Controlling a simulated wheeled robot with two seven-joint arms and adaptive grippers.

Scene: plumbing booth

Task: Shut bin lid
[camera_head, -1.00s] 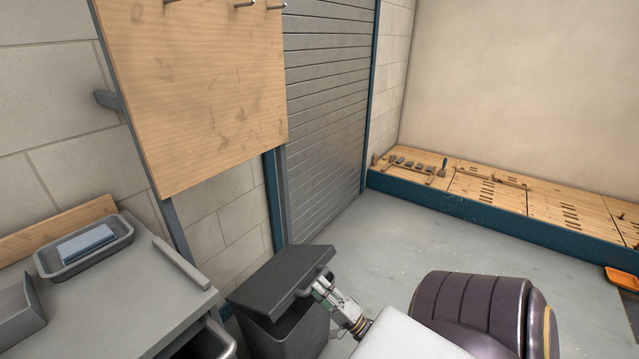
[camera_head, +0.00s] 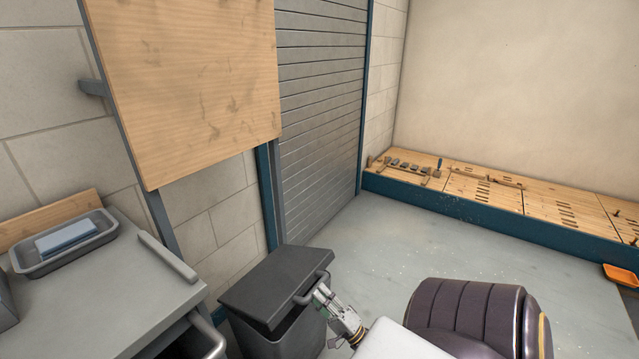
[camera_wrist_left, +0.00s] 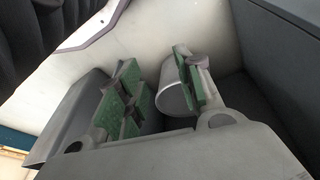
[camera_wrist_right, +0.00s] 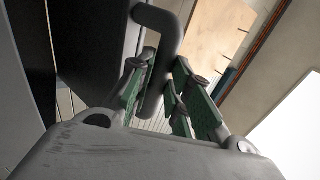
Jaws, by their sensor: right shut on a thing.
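The grey bin (camera_head: 302,335) stands on the floor at the bottom centre of the head view, beside the bench. Its dark lid (camera_head: 275,279) lies over the top, tilted, with a dark gap under the handle side. A bar handle (camera_head: 302,298) is on the lid's right edge. My right gripper (camera_head: 318,298) is shut on this handle; in the right wrist view the grey handle (camera_wrist_right: 157,60) passes between the green-padded fingers. My left gripper (camera_wrist_left: 155,92) is open, with its fingers apart, and shows only in the left wrist view.
A grey bench (camera_head: 105,290) with a tray (camera_head: 65,245) holding a blue block stands on the left, close to the bin. A wooden board (camera_head: 190,90) hangs above. The floor (camera_head: 400,235) behind the bin is clear. A low wooden platform (camera_head: 490,195) runs along the far wall.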

